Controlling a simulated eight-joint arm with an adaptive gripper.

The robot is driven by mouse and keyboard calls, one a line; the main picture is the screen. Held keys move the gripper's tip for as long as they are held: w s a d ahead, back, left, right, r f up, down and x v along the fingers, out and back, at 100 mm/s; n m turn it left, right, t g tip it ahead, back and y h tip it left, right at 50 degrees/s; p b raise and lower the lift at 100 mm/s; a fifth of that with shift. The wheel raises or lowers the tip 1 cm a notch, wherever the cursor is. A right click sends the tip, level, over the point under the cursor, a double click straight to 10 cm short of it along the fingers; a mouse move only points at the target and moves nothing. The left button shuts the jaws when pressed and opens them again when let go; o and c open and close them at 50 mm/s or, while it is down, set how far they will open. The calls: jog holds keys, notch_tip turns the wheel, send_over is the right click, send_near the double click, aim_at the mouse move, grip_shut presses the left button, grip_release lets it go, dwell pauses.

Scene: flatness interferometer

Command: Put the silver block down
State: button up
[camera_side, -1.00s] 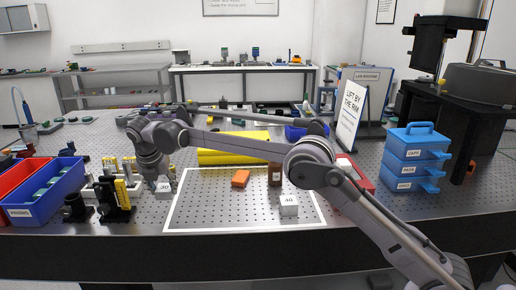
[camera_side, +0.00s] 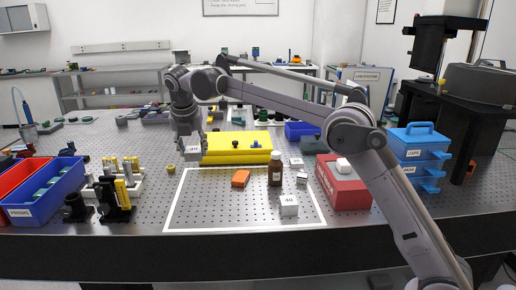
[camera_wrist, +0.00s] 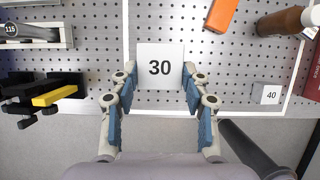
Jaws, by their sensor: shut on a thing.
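The silver block (camera_side: 192,145), a pale cube marked 30, is held in my gripper (camera_side: 190,140) above the table, near the back left corner of the white outline in the side view. In the wrist view the block (camera_wrist: 160,65) sits between the two fingertips of my gripper (camera_wrist: 160,78), its marked face towards the camera. The fingers close on its left and right sides. The white outline (camera_side: 170,210) lies on the perforated table. I cannot tell the block's exact height above it.
Inside the outline are an orange block (camera_side: 240,178), a brown bottle (camera_side: 275,170) and a block marked 40 (camera_side: 289,206). A red box (camera_side: 343,185) stands to the right, a yellow piece (camera_side: 236,150) behind. Dark mounts (camera_side: 115,200) stand left. The outline's front left is clear.

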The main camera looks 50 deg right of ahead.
jog(key=s+d+r+m, duration=0.1)
jog(key=s+d, duration=0.3)
jog(key=d, duration=1.1)
jog(key=s+d+m, duration=0.1)
jog(key=s+d, duration=0.3)
jog(key=d, duration=1.1)
jog(key=s+d+m+g+h, duration=0.1)
jog(key=s+d+m, duration=0.2)
jog(key=s+d, duration=1.95)
jog(key=w+a+f, duration=0.1)
jog(key=w+f, duration=0.2)
jog(key=f, duration=0.1)
jog(key=w+a+f, duration=0.1)
jog(key=w+f, duration=0.3)
jog(key=w+a+f, duration=0.1)
jog(key=w+f, duration=0.3)
jog(key=shift+s+f, duration=0.1)
jog(key=shift+f, duration=1.9)
jog(key=shift+f+g, duration=0.15)
jog(key=shift+g, duration=0.15)
